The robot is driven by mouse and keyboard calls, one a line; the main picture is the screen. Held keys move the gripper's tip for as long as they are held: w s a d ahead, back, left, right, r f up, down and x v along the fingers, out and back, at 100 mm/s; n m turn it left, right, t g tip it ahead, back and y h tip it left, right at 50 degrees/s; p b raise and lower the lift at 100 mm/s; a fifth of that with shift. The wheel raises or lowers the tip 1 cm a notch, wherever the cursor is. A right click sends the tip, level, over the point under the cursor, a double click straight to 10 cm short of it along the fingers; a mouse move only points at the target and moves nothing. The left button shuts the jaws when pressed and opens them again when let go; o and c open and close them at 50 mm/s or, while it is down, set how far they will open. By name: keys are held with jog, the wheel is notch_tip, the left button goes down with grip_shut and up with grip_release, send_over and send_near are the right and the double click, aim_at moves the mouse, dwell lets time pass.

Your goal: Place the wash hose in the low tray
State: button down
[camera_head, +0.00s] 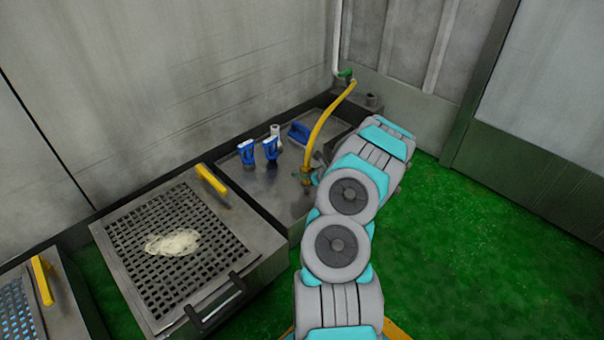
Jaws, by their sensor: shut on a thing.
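The yellow wash hose (319,126) runs from a green tap at the back wall down to its brassy-green end piece (304,174). That end is over the right part of the low metal tray (240,181). I cannot tell whether it touches the tray floor. My gripper (314,177) is at the hose's lower end, mostly hidden behind my own arm, and shut on the hose. The fingertips are hard to make out.
Blue-and-white bottles (248,153) and a blue item (299,132) are in the tray's back part. Left of it is a perforated metal top (190,280) with a pale clump (172,243) and yellow bar (211,180). Green floor (480,270) at right is clear.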

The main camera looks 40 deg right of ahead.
jog(key=shift+f, duration=0.15)
jog(key=shift+c, duration=2.4)
grip_release()
jog(key=shift+r, duration=0.2)
